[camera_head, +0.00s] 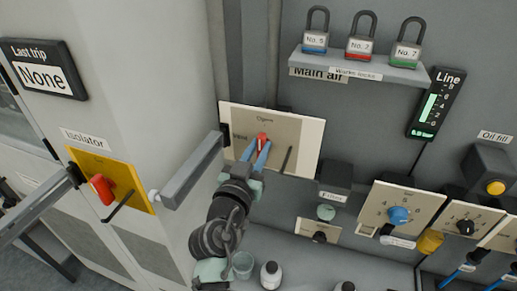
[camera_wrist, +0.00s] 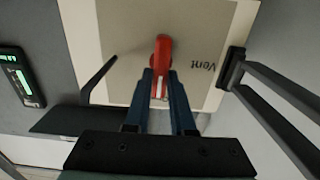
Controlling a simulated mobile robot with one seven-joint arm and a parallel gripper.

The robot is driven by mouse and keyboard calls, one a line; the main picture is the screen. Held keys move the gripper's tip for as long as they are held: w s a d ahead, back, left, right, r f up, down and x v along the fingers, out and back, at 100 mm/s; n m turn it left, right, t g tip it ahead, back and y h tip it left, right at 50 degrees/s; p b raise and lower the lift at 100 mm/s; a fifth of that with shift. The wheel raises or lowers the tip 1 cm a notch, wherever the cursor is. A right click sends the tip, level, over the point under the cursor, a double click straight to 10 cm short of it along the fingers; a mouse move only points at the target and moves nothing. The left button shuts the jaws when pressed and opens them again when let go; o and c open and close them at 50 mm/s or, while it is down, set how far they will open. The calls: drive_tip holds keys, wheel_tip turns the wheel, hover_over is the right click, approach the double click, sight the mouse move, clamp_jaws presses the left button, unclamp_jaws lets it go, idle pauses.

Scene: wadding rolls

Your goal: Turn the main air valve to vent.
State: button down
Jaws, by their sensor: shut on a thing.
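The main air valve is a red handle (camera_head: 262,138) on a pale plate (camera_head: 308,150) on the grey wall, below the "Main air" label. "Open" is printed at the plate's top and "Vent" at its left. My gripper (camera_head: 256,147) reaches up from below, its blue fingers shut on the red handle. In the wrist view the handle (camera_wrist: 163,52) stands between the fingertips (camera_wrist: 160,85), roughly upright in the picture. "Vent" (camera_wrist: 202,65) is to its right there, off the handle's long axis.
A grey bar (camera_head: 190,172) juts out just left of my gripper. A thin dark rod (camera_head: 287,160) stands right of the handle. A shelf (camera_head: 350,62) with padlocks is above. A yellow isolator plate (camera_head: 135,185) is left. Bottles (camera_head: 270,275) stand below.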

drive_tip(key=shift+n, duration=0.4)
drive_tip(key=n+b, duration=0.1)
drive_tip(key=n, duration=0.2)
drive_tip(key=shift+a, duration=0.15)
drive_tip(key=n, duration=0.4)
drive_tip(key=n+p, duration=0.1)
drive_tip(key=n, duration=0.4)
drive_tip(key=f+n, duration=0.1)
drive_tip(key=n, duration=0.4)
drive_tip(key=shift+w+a, duration=0.15)
drive_tip(key=shift+a, duration=0.25)
drive_tip(key=shift+f, duration=0.1)
drive_tip(key=c, duration=0.8)
unclamp_jaws()
drive_tip(key=shift+o, duration=0.2)
